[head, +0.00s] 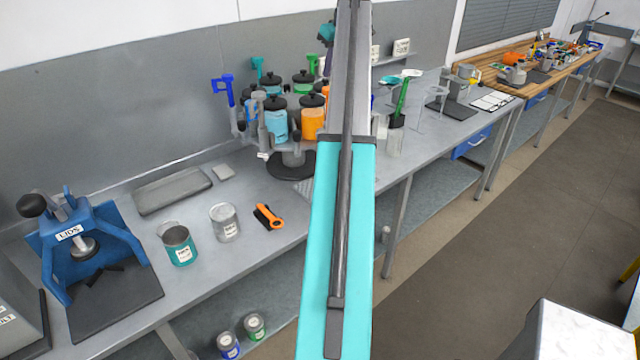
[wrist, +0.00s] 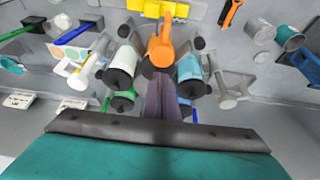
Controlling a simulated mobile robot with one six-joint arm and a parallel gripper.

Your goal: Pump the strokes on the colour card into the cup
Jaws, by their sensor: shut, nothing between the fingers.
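The carousel of paint canisters with black lids stands at the back of the bench. A blue canister (head: 273,121) and an orange canister (head: 312,118) show, with a blue pump handle (head: 223,91) at its left. In the wrist view an orange pump handle (wrist: 162,50) lies straight ahead of my gripper (wrist: 163,78), which is shut and empty; I cannot tell whether they touch. My arm hides the gripper in the head view. A teal-banded can (head: 178,245) and a plain grey can (head: 224,222) stand at the front left. A pale card with coloured patches (wrist: 70,53) shows left of the carousel.
A blue lid press (head: 75,235) stands at the left bench end. An orange-handled tool (head: 268,217) lies right of the cans, and a grey tray (head: 173,190) behind them. A green-handled brush (head: 402,100) stands right of my arm.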

